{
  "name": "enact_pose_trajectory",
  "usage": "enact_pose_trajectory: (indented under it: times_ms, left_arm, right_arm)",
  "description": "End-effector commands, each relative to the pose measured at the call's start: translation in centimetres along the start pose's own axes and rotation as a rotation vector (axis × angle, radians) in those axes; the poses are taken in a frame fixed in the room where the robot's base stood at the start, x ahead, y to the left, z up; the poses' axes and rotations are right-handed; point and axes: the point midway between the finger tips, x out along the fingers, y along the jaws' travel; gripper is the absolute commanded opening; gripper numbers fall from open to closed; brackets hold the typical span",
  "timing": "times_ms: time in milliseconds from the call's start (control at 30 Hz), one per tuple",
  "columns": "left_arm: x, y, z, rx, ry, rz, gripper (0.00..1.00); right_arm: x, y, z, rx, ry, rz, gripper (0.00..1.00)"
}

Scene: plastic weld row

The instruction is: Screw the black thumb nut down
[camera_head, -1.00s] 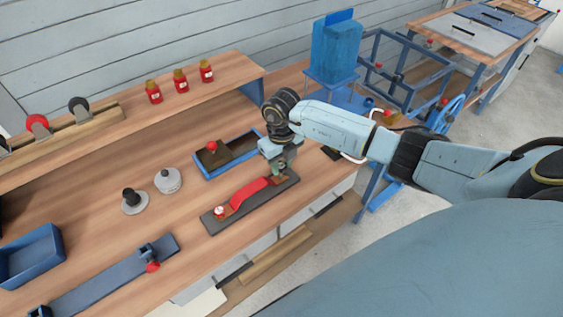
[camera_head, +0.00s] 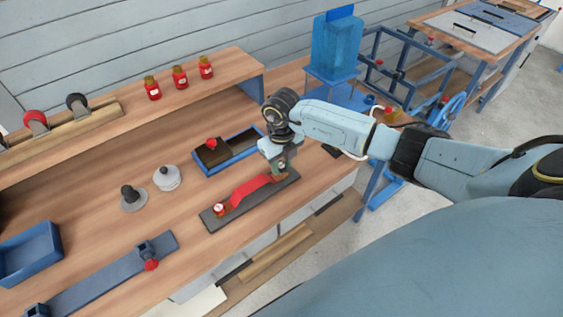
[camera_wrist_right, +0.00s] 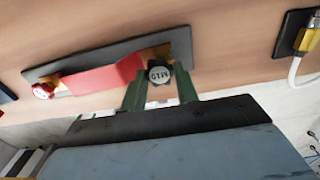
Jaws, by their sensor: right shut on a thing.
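The black thumb nut (camera_wrist_right: 159,75) has a pale top marked "M10" and sits at one end of a red part (camera_wrist_right: 103,76) on a dark base plate (camera_wrist_right: 182,45). My right gripper (camera_wrist_right: 160,84) has its green fingers on either side of the nut and is shut on it. In the head view my right gripper (camera_head: 281,166) is over the right end of the base plate (camera_head: 212,224), by the red part (camera_head: 247,190); the nut is hardly visible there. A red knob with a white top (camera_head: 219,209) sits at the plate's other end. My left gripper is out of view.
A blue tray (camera_head: 232,163) lies just behind the plate. Two round grey pieces (camera_head: 167,178) stand to the left, with a blue rail fixture (camera_head: 115,273) nearer the front. Red jars (camera_head: 179,78) stand on the back shelf. A cable (camera_wrist_right: 293,70) lies right of the plate.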

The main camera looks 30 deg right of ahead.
Motion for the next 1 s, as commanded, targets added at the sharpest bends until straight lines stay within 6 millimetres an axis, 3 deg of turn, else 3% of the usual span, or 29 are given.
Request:
enact_pose_trajectory:
  times_ms: [1000]
  left_arm:
    - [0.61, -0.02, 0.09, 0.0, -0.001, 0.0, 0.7]
  right_arm:
    - [0.87, -0.02, -0.03, 0.0, 0.001, -0.001, 0.09]
